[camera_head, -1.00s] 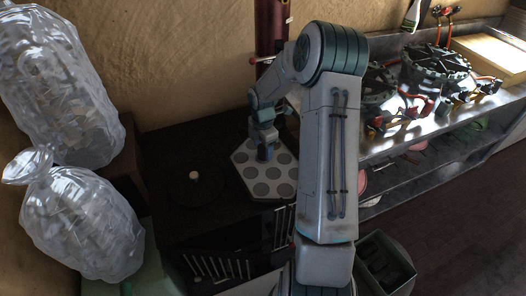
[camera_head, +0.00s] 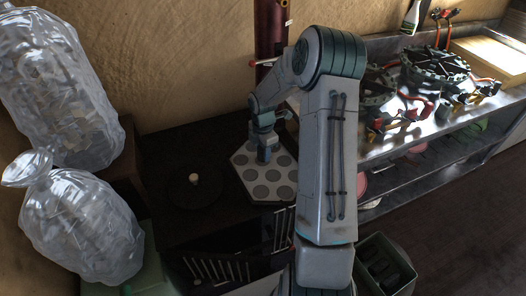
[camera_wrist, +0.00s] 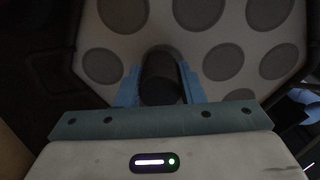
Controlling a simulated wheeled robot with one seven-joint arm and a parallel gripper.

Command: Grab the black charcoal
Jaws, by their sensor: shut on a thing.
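The black charcoal (camera_wrist: 160,72) is a dark, short cylinder between the two blue fingers of my gripper (camera_wrist: 160,90) in the wrist view. The fingers are shut on its sides. In the head view my gripper (camera_head: 265,150) points down over the pale hexagonal board (camera_head: 240,157) with several round grey spots. The charcoal's lower end is over the board, and I cannot tell whether it touches. Part of the board is hidden behind my arm in the head view.
A dark round plate with a small pale knob (camera_head: 194,178) is left of the board on the dark table (camera_head: 185,140). Clear bulging bags (camera_head: 80,225) stand at the left. A metal bench (camera_head: 440,125) with burners is at the right. A dark red pipe (camera_head: 270,40) rises behind my gripper.

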